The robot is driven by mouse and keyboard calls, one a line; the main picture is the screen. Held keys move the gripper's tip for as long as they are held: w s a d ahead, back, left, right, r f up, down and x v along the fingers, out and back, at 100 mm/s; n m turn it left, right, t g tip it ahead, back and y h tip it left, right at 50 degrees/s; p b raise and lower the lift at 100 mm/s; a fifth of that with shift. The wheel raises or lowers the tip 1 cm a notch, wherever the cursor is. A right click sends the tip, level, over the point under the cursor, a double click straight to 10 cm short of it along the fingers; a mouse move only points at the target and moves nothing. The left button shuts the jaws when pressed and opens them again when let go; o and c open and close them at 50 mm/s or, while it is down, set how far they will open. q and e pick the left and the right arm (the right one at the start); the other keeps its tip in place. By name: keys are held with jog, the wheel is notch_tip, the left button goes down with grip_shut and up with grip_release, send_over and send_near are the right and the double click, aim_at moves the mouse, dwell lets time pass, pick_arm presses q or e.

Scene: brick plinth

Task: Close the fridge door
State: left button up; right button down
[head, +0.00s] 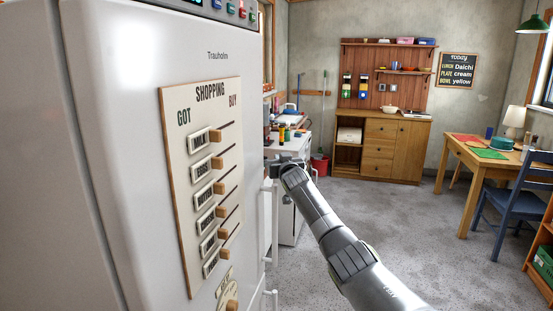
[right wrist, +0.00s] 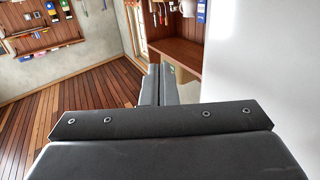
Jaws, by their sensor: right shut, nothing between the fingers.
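The white fridge door (head: 150,55) fills the left of the head view. It carries a cream shopping board with wooden sliders. White handles (head: 268,222) run along its right edge. A dark seam separates the door from the fridge side (head: 30,160) at far left. The door's opening edge faces away, so I cannot tell how far it stands open. My right gripper (head: 277,162) is at the door's right edge, above the lower handle; whether it touches is unclear. In the right wrist view its fingers (right wrist: 160,84) are shut and empty, beside a plain white surface (right wrist: 272,65) on the right. My left gripper is out of view.
A white counter (head: 292,150) with jars stands behind the gripper. A wooden cabinet (head: 395,148) is at the back wall. A table (head: 478,160) and blue chair (head: 515,195) stand at right. Grey floor (head: 375,215) between is clear.

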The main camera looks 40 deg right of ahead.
pick_arm(q)
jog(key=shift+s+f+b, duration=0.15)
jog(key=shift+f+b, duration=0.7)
jog(key=shift+b, duration=0.05)
pick_arm(e)
jog(key=s+d, duration=0.6)
jog(key=s, duration=0.2)
jog(key=shift+s+d+f, duration=0.15)
jog(key=shift+d, duration=0.2)
